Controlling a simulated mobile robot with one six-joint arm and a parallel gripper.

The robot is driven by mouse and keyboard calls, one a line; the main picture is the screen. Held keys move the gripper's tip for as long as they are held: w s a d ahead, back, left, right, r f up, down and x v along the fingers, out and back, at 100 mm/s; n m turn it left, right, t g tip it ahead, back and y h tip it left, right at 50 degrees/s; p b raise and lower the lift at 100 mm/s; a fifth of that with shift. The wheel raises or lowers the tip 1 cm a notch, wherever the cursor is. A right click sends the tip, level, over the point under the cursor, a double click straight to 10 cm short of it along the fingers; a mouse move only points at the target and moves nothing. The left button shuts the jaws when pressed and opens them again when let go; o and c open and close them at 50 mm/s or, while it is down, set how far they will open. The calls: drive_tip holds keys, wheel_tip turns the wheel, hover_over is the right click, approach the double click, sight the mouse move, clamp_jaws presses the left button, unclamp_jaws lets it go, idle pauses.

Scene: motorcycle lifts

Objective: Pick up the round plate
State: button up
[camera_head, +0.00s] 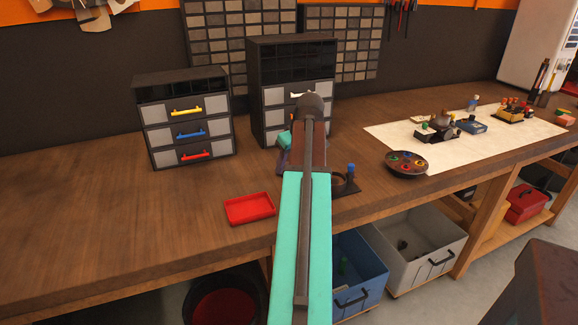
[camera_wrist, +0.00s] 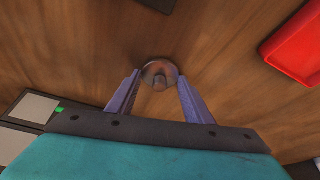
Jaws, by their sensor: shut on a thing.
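A small round brownish-grey plate (camera_wrist: 159,68) with a raised middle shows in the wrist view, between the tips of my two purple fingers. My gripper (camera_wrist: 160,76) is shut on it, with one finger at each side. I cannot tell whether the plate touches the wooden bench or is just above it. In the head view my teal arm hides the plate and most of my gripper; only a bit of purple and teal shows left of the arm, before the taller drawer cabinet.
A red tray (camera_head: 249,208) lies left of my arm and also shows in the wrist view (camera_wrist: 298,45). A dark stand with a blue-topped peg (camera_head: 351,171) is just right. Drawer cabinets (camera_head: 186,118) stand behind. A round dish (camera_head: 407,163) with coloured contents is farther right. The left bench is clear.

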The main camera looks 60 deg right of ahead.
wheel_tip(320, 180, up, 10)
drive_tip(key=shift+f+b, duration=0.2)
drive_tip(key=shift+b, duration=0.2)
